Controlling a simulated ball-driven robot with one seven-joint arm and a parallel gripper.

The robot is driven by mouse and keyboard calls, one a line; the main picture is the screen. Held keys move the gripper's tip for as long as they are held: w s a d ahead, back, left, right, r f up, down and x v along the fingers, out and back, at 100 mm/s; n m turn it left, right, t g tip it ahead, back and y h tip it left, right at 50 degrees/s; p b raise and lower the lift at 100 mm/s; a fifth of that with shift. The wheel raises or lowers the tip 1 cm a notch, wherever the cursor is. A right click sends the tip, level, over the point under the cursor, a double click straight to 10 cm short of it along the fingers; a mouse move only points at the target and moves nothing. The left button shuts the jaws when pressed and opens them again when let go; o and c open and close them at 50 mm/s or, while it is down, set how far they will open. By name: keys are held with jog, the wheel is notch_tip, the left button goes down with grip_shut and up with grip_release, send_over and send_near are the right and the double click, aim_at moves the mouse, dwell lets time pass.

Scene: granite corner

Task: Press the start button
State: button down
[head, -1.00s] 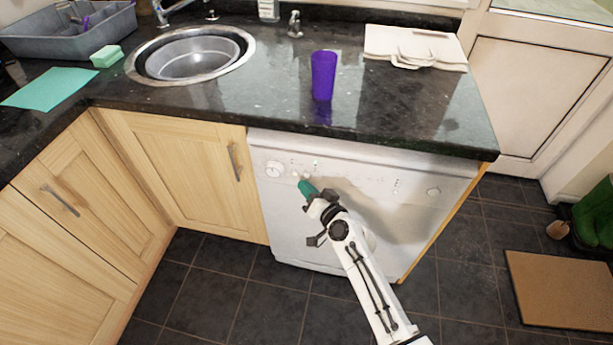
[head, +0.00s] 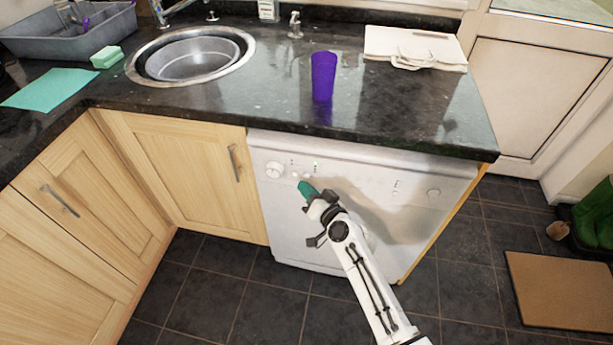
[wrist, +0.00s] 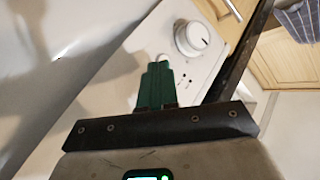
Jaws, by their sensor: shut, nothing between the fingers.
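The white dishwasher-like appliance (head: 290,225) stands under the counter, with a control panel along its top. A round dial (head: 273,169) is at the panel's left, and it also shows in the wrist view (wrist: 192,38). A small round white button (wrist: 163,58) is just past my fingertips in the wrist view. I cannot tell if they touch it. My gripper (head: 304,186) is shut and empty, its green fingers together against or close to the panel, right of and below the dial. In the wrist view the fingers (wrist: 155,68) point at the button and partly cover it.
A purple cup (head: 323,76) stands on the dark counter (head: 240,110) above the appliance. Wooden cupboards (head: 175,165) are to the left. A doormat (head: 560,290) and green boots (head: 595,212) are on the floor at right. The floor before the appliance is clear.

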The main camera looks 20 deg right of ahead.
jog(key=shift+w, duration=0.1)
dwell(0.7)
jog(key=shift+w+d+b, duration=0.25)
jog(key=shift+b, duration=0.1)
